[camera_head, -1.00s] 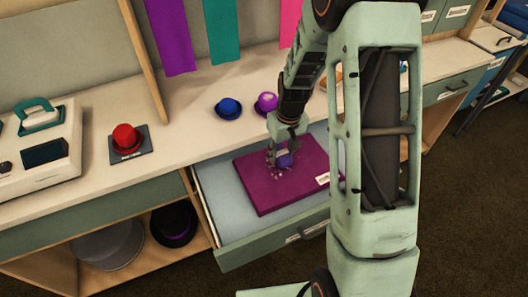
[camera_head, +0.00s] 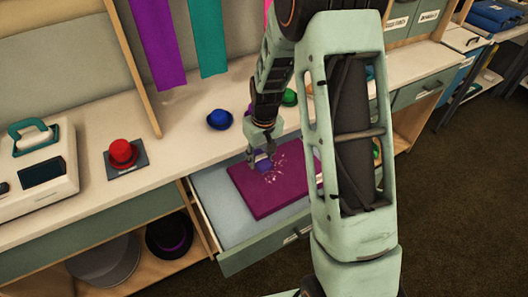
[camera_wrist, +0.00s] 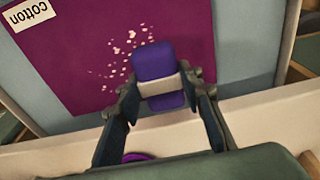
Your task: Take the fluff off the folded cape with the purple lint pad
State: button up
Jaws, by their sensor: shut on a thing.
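My gripper (camera_head: 260,158) is shut on the purple lint pad (camera_head: 264,167), over the back left part of the folded cape. The wrist view shows the pad (camera_wrist: 154,62) with a pale band, held between both fingers (camera_wrist: 160,92). The magenta cape (camera_head: 262,203) lies flat in the open drawer. White-pink fluff (camera_wrist: 122,58) is scattered on the cape, beside the pad. I cannot tell whether the pad touches the cape. My arm hides the cape's right part in the head view. A label reading "cotton" (camera_wrist: 30,13) lies on it in the wrist view.
The open drawer (camera_head: 228,263) juts from under the counter (camera_head: 190,150). Dark hats (camera_head: 169,238) sit on the shelf below.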

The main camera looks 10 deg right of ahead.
jog(key=shift+r+p, duration=0.85)
jog(key=shift+r, duration=0.8)
jog(key=shift+f+b, duration=0.2)
jog(key=shift+b, duration=0.25)
